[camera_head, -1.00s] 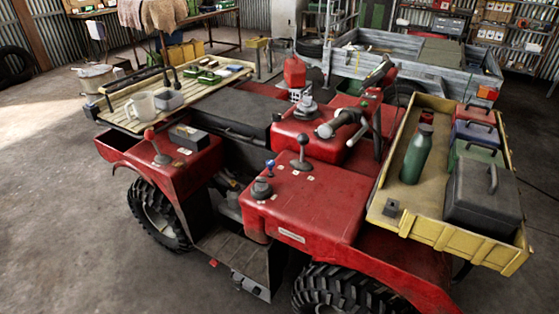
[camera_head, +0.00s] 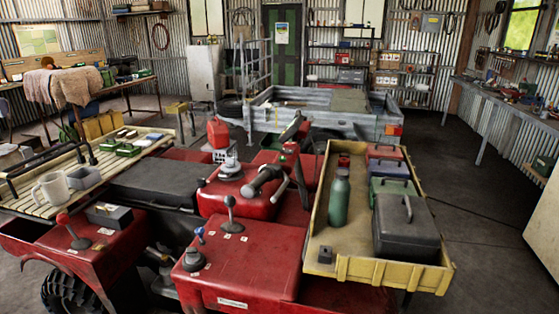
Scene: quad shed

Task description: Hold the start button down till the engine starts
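The red quad (camera_head: 255,262) fills the lower middle of the head view. Its handlebar shows a thick dark grip (camera_head: 265,179) pointing towards me. A small switch housing with red and green spots (camera_head: 290,148) sits near the bar's upper end. It is too small to tell which spot is the start button. A black-knobbed lever (camera_head: 230,203), a blue-knobbed lever (camera_head: 199,236) and a dark round knob (camera_head: 193,259) stand on the red body. Neither of my grippers is in view.
A yellow tray (camera_head: 340,271) on the right holds a green bottle (camera_head: 339,198) and several toolboxes. A grey trailer (camera_head: 270,115) stands behind. Open floor (camera_head: 470,240) lies to the right.

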